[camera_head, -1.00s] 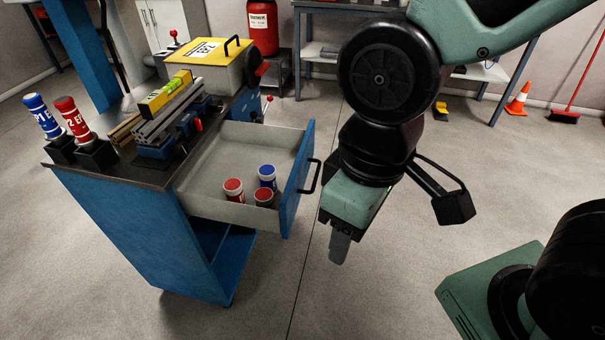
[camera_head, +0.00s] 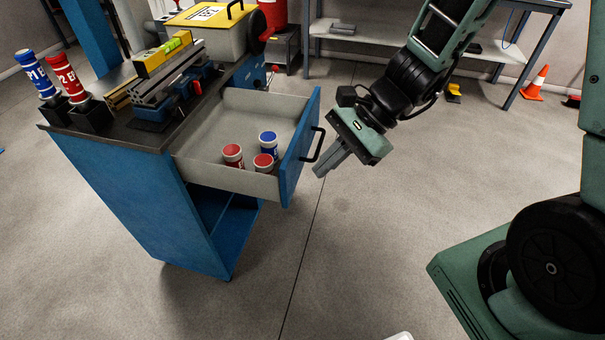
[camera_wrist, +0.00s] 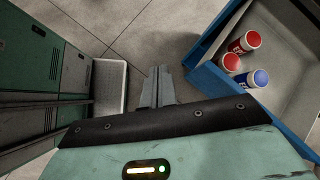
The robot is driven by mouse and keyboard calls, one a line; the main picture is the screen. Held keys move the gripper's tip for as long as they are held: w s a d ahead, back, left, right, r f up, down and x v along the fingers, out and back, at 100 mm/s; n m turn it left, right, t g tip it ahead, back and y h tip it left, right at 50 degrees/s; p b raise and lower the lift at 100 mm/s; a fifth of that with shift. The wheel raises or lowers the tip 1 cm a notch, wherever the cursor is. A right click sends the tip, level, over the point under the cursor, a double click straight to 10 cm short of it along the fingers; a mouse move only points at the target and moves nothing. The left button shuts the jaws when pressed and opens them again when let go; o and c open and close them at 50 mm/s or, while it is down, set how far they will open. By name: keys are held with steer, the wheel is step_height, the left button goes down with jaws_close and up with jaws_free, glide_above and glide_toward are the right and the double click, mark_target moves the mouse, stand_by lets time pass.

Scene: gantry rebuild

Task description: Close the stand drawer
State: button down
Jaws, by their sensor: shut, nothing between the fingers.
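The stand drawer (camera_head: 222,181) is pulled out of the blue stand (camera_head: 130,205). Its blue front (camera_head: 293,165) has a black handle (camera_head: 317,146). Two red canisters (camera_head: 233,155) and a blue canister (camera_head: 268,142) stand inside the drawer. My gripper (camera_head: 320,173) is shut and empty, just right of the drawer front and its handle. It looks apart from them, though the exact gap is hard to judge. In the wrist view the shut fingers (camera_wrist: 158,75) point past the drawer's blue edge (camera_wrist: 205,72), and the handle cannot be made out.
The stand's top holds a blue and a red bottle in black holders (camera_head: 90,116), a vise with a spirit level (camera_head: 165,55), and a yellow-lidded box (camera_head: 210,20). A shelf table (camera_head: 425,50) and a cone (camera_head: 537,84) stand behind.

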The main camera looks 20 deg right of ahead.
steer(key=w+d+f+m+t+h+b, duration=0.1)
steer(key=w+d+f+m+t+b, duration=0.1)
steer(key=w+d+f+m+t, duration=0.55)
steer(key=m+g+p, duration=0.2)
steer(key=m+g, duration=0.1)
glide_toward(296, 172)
steer(key=shift+x, duration=3.05)
steer(key=shift+d+f, duration=0.15)
